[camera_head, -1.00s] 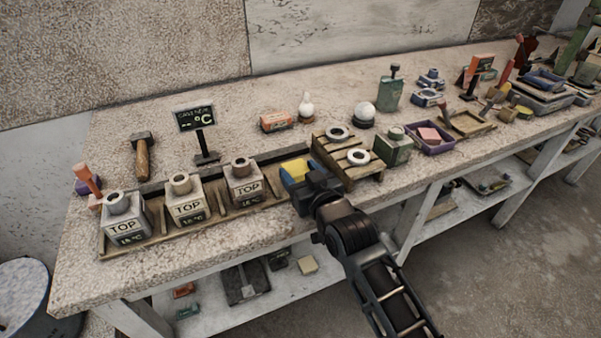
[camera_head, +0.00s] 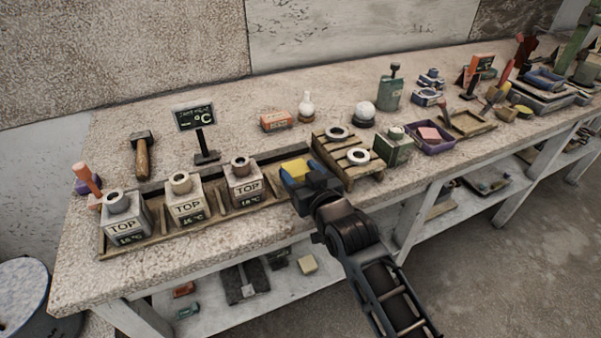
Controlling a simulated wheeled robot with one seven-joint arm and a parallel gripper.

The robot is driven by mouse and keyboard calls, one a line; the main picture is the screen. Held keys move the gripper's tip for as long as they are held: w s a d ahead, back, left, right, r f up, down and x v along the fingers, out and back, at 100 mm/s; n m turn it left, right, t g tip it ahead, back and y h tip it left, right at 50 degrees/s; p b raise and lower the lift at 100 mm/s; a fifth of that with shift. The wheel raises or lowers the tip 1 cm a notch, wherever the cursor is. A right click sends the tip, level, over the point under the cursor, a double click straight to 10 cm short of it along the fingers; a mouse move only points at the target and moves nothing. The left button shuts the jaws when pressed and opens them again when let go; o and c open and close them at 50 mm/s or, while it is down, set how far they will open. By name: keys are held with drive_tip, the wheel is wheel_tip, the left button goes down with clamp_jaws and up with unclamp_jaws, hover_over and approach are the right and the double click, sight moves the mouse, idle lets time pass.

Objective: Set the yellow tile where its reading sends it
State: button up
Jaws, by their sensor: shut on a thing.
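The yellow tile (camera_head: 294,168) shows just beyond my gripper (camera_head: 306,178), which is shut on it; the fingers hide part of it. A blue edge shows beside the tile. The tile is at the right end of a long wooden tray (camera_head: 150,240). Three grey blocks labelled TOP, a left one (camera_head: 123,215), a middle one (camera_head: 187,200) and a right one (camera_head: 243,181), stand in the tray, each with a °C plate too small to read surely. A dark display (camera_head: 195,117) with a °C sign stands behind them; its other text is unclear.
A wooden rack (camera_head: 340,150) with white rings stands right of my gripper, beside a green block (camera_head: 394,146) and a purple tray (camera_head: 430,137). A hammer (camera_head: 142,155) lies behind the tray. The bench is clear between display and orange box (camera_head: 276,121).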

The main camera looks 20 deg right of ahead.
drive_tip(key=shift+f+b, duration=0.4)
drive_tip(key=shift+f, duration=0.15)
drive_tip(key=o, duration=1.2)
drive_tip(key=shift+o, duration=0.2)
drive_tip(key=shift+r+p, duration=1.7)
drive_tip(key=shift+r, duration=0.35)
drive_tip(key=shift+s+f, duration=0.1)
